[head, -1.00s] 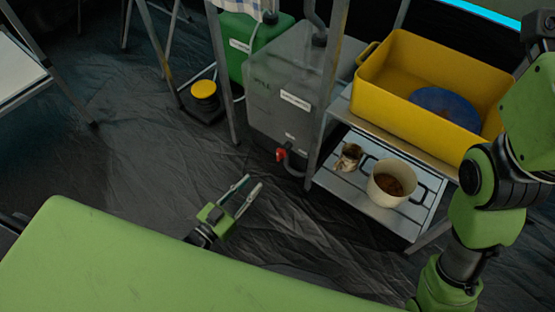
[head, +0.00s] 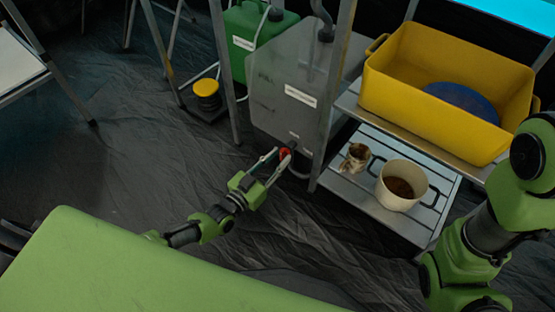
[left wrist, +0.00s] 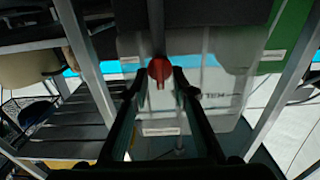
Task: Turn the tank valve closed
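My right gripper is not in view; only my right arm shows at the right edge.
The rack beside the tank holds a yellow basin (head: 440,100) on top, and a cream pot (head: 400,186) and a small cup (head: 356,157) on its lower shelf. A rack leg stands close to the valve's right. A green canister (head: 255,38) and a yellow-topped foot pump (head: 206,90) stand behind left.

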